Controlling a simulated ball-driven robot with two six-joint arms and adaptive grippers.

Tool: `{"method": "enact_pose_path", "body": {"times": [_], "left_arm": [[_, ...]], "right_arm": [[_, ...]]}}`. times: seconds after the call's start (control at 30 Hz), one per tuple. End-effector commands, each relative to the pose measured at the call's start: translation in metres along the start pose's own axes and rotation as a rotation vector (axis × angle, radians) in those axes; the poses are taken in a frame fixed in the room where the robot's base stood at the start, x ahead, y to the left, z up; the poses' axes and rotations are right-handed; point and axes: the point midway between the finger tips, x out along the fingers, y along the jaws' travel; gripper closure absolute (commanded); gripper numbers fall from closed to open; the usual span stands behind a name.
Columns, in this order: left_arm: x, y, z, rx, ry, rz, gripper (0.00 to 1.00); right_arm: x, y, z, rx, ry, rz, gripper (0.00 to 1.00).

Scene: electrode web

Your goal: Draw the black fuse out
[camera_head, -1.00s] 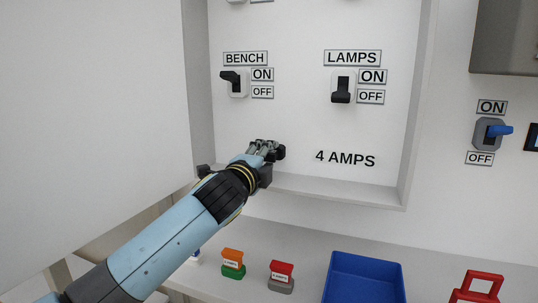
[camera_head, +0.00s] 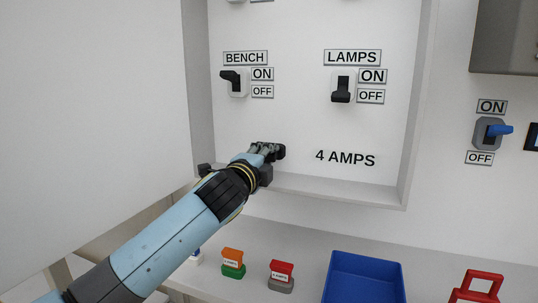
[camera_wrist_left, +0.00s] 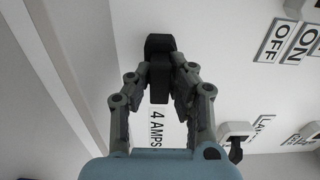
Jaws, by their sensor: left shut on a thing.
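The black fuse (camera_wrist_left: 160,45) shows in the left wrist view as a dark block at the panel, between the fingertips. In the head view only a dark bit of it (camera_head: 281,152) shows past the fingers. My left gripper (camera_head: 268,150) is shut on it, low in the recessed panel, left of the "4 AMPS" lettering (camera_head: 345,158). In the left wrist view the two fingers (camera_wrist_left: 159,80) press on its sides. The fingers hide part of it, and I cannot tell how deep it sits. My right gripper is not in view.
Black switches marked BENCH (camera_head: 236,82) and LAMPS (camera_head: 342,87) are above. A ledge below holds an orange and green fuse (camera_head: 233,263), a red and grey fuse (camera_head: 281,276) and a blue bin (camera_head: 364,278). An open white door (camera_head: 95,110) stands at the left.

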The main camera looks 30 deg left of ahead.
Motion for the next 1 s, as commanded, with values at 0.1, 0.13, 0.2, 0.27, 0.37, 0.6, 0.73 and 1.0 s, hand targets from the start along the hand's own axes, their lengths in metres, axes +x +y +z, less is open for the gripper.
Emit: {"method": "enact_pose_path", "body": {"times": [0.1, 0.13, 0.2, 0.27, 0.37, 0.6, 0.73, 1.0], "left_arm": [[-0.001, 0.001, 0.0, 0.0, 0.0, 0.002, 1.0], [-0.001, 0.001, 0.0, 0.0, 0.0, 0.002, 1.0], [-0.002, 0.001, 0.0, 0.0, 0.0, 0.002, 1.0], [-0.003, 0.001, 0.0, 0.0, 0.0, 0.002, 1.0], [-0.004, 0.001, 0.0, 0.0, 0.0, 0.002, 1.0], [-0.008, 0.0, 0.0, 0.001, 0.0, 0.001, 1.0], [-0.01, 0.0, 0.0, 0.0, 0.0, 0.001, 1.0], [-0.013, 0.001, 0.0, 0.0, 0.0, 0.001, 1.0]], "right_arm": [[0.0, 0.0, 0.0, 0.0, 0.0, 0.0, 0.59], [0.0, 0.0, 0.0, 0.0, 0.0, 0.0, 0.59], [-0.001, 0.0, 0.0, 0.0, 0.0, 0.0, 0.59], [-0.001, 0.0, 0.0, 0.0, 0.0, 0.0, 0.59], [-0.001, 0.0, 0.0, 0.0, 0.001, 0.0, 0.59], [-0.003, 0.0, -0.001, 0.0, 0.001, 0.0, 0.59], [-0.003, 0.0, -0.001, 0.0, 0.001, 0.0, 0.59], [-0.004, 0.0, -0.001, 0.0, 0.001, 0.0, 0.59]]}}
